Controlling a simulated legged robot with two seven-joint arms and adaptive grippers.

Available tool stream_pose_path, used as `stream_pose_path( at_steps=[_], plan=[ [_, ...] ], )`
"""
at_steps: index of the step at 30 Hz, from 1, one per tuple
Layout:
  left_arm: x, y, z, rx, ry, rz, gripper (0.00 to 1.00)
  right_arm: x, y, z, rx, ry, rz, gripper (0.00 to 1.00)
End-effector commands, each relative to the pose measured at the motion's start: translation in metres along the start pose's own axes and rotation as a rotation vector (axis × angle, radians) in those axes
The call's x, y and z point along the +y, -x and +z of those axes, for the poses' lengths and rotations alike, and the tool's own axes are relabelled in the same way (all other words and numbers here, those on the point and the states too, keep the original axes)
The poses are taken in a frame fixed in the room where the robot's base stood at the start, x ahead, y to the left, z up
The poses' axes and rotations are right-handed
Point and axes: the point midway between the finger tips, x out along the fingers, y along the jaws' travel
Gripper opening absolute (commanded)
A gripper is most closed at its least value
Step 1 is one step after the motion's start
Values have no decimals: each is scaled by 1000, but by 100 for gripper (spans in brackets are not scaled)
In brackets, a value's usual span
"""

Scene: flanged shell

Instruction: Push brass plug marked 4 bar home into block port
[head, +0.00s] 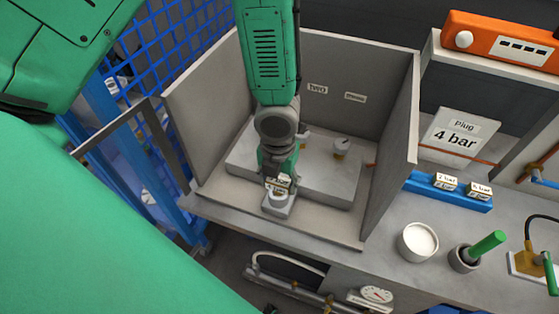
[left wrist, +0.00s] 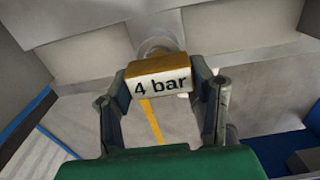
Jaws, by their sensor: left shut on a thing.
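The brass plug marked 4 bar (left wrist: 158,84) is held between the two fingers of my left gripper (left wrist: 163,75), its label facing the left wrist camera. In the head view, my left gripper (head: 278,178) points down at the front of the open-fronted grey enclosure, and the plug's pale label (head: 277,188) shows at its tip. A round port-like ring (left wrist: 155,47) lies just behind the plug in the left wrist view. A small grey block (head: 278,206) is right below the plug in the head view. I cannot tell how deep the plug sits. My right gripper is not in view.
Grey enclosure walls (head: 400,150) stand on both sides and behind. A raised grey slab (head: 325,188) with small fittings lies inside. To the right are a blue rack (head: 425,190) with labelled plugs, a sign (head: 455,135), a white bowl (head: 418,241) and a green-handled tool (head: 487,245).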

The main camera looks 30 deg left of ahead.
Motion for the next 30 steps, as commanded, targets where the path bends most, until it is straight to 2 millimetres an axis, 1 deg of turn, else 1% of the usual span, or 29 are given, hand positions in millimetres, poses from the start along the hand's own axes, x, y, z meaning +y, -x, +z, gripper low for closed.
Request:
stream_pose_path(
  at_steps=[25, 26, 27, 30],
  plan=[
    [0, -22, 0, 0, 0, 1, 17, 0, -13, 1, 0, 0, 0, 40],
    [0, -21, 0, 0, 0, 1, 60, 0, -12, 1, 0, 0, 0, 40],
    [0, -21, 0, 0, 0, 1, 73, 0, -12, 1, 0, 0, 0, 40],
    [0, -20, 0, 0, 0, 1, 73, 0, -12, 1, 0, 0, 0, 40]
  ],
)
